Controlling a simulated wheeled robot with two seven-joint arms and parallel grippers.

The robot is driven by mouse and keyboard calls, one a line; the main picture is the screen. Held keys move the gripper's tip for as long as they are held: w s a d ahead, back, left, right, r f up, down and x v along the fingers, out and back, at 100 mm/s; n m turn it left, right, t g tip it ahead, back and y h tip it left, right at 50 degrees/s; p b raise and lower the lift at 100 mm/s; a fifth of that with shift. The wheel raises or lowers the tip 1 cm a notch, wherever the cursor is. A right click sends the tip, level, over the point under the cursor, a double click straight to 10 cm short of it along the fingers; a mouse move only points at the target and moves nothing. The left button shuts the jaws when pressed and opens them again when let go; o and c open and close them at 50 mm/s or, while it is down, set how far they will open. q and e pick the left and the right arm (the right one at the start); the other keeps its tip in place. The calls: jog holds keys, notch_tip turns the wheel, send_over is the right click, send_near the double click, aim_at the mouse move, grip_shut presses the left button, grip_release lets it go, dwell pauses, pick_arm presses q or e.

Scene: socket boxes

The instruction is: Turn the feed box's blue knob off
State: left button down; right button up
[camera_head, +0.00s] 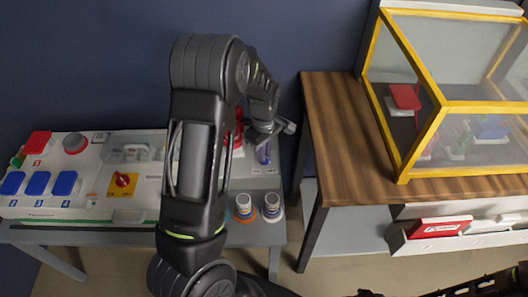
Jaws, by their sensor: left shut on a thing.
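A long white box unit (140,205) stands on the left table, and a pale section (258,182) forms its right end. My left arm crosses in front of it and hides much of its middle and right. My left gripper (264,136) points down at the right end, shut on a blue piece (264,153) that looks like the blue knob. The fingertips are small and partly hidden, so the knob's angle cannot be read. A red part (238,130) shows just left of the gripper. My right gripper is not clearly in view.
A wooden table (340,130) with a yellow-framed clear case (441,106) stands right, beyond a narrow gap.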

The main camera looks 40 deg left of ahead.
pick_arm(q)
jog(key=c, duration=1.5)
grip_release()
notch_tip(320, 180, up, 8)
jog(key=shift+f, duration=0.1)
